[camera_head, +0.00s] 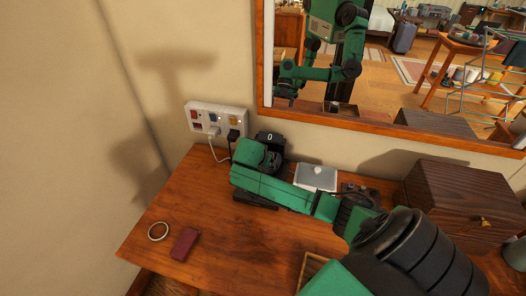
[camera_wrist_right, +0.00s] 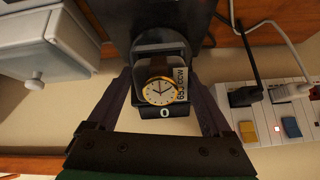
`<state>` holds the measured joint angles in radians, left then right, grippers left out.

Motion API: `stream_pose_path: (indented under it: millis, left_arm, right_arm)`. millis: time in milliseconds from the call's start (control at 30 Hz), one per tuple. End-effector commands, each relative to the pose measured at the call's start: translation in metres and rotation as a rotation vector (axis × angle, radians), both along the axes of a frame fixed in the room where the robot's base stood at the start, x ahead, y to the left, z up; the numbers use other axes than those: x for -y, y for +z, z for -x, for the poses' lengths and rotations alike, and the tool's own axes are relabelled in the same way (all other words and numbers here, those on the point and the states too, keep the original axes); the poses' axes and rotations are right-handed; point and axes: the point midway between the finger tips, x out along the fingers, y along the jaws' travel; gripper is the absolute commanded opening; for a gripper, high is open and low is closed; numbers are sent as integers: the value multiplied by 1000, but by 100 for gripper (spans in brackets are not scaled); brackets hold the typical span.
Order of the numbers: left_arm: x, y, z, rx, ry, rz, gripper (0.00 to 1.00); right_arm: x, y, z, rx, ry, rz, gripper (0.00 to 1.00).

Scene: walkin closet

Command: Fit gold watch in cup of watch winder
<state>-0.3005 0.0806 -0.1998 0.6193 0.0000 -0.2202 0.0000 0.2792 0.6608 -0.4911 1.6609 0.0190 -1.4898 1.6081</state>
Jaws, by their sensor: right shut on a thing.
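The gold watch (camera_wrist_right: 159,91), with a white dial and dark strap, shows in the right wrist view between the fingers of my right gripper (camera_wrist_right: 163,88). My right gripper is shut on it. The watch is right in front of the black watch winder (camera_wrist_right: 150,18), at its grey-rimmed cup (camera_wrist_right: 160,47); I cannot tell whether it is seated inside. In the head view the winder (camera_head: 270,137), marked "0", stands at the back of the desk, mostly hidden by my right gripper (camera_head: 262,160) and arm. The watch is hidden there. My left gripper is not in view.
A socket panel (camera_head: 217,118) with plugs and cables is on the wall left of the winder. A small silver-white box (camera_head: 315,177) and a dark wooden chest (camera_head: 462,200) stand to the right. A ring (camera_head: 157,231) and maroon wallet-like item (camera_head: 184,243) lie front left. A mirror (camera_head: 390,126) hangs behind.

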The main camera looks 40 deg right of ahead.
Motion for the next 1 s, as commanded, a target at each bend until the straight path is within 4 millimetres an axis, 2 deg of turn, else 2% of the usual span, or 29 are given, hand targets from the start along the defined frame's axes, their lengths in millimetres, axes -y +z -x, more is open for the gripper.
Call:
stream_pose_path:
  millis: [1000]
  left_arm:
    - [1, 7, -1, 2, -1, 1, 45]
  right_arm:
    - [0, 1, 0, 0, 3, 3, 23]
